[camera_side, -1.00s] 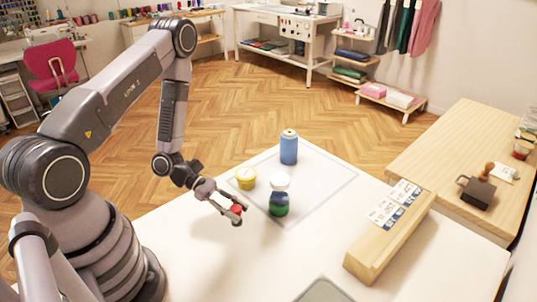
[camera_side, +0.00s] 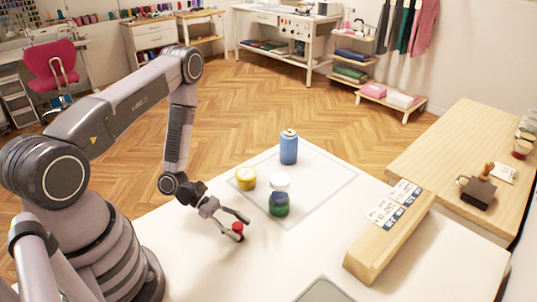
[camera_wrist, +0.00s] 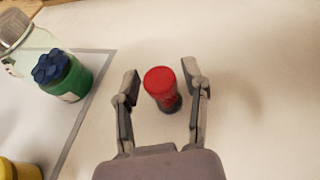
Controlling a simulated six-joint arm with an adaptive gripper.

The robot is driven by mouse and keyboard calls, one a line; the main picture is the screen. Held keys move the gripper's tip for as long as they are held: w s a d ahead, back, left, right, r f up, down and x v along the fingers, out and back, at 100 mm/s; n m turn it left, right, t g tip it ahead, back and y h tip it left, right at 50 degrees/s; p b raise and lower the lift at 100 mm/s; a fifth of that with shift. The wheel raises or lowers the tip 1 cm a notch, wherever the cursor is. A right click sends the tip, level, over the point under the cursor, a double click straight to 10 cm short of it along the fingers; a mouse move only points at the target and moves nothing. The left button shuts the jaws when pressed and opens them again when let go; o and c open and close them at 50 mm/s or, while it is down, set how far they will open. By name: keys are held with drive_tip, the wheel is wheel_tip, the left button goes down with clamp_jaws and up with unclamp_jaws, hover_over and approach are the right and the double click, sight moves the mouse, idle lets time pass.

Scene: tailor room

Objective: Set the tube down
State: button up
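The tube (camera_wrist: 160,85) has a red top and a darker lower body. It stands roughly upright on the white table, and its red top also shows in the side view (camera_side: 238,227). My gripper (camera_wrist: 160,78) is around it, with one finger on each side. In the wrist view a gap shows between the tube and each finger, so the gripper is open. In the side view my gripper (camera_side: 241,228) is low over the table, left of the outlined mat, and partly hides the tube's lower part.
On the grey-outlined mat (camera_side: 325,200) stand a blue can (camera_side: 289,148), a yellow tub (camera_side: 246,178) and a green jar with a blue lid (camera_wrist: 62,75), close to a pale-lidded jar (camera_wrist: 16,32). A wooden block with cards (camera_side: 375,255) lies right. The table around the tube is clear.

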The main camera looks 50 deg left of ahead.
drive_tip(key=shift+o, duration=0.3)
drive_tip(key=shift+r, duration=0.1)
drive_tip(key=shift+a+r, duration=0.15)
drive_tip(key=v, duration=1.1)
drive_tip(key=shift+s+a+r, duration=0.1)
drive_tip(key=shift+s, duration=0.05)
drive_tip(key=d+r+m+g+y, duration=0.2)
drive_tip(key=r+m+g+y, duration=0.1)
drive_tip(key=r+m, duration=0.55)
drive_tip(key=d+r+m+g+y, duration=0.25)
drive_tip(key=r+m, duration=0.25)
drive_tip(key=r, duration=0.6)
drive_tip(key=s+r+m+t+y, duration=0.6)
drive_tip(key=s+r+m, duration=0.3)
drive_tip(key=r, duration=0.5)
drive_tip(key=shift+s+r+y, duration=0.3)
drive_tip(key=shift+s+y, duration=0.05)
drive_tip(key=shift+y, duration=0.2)
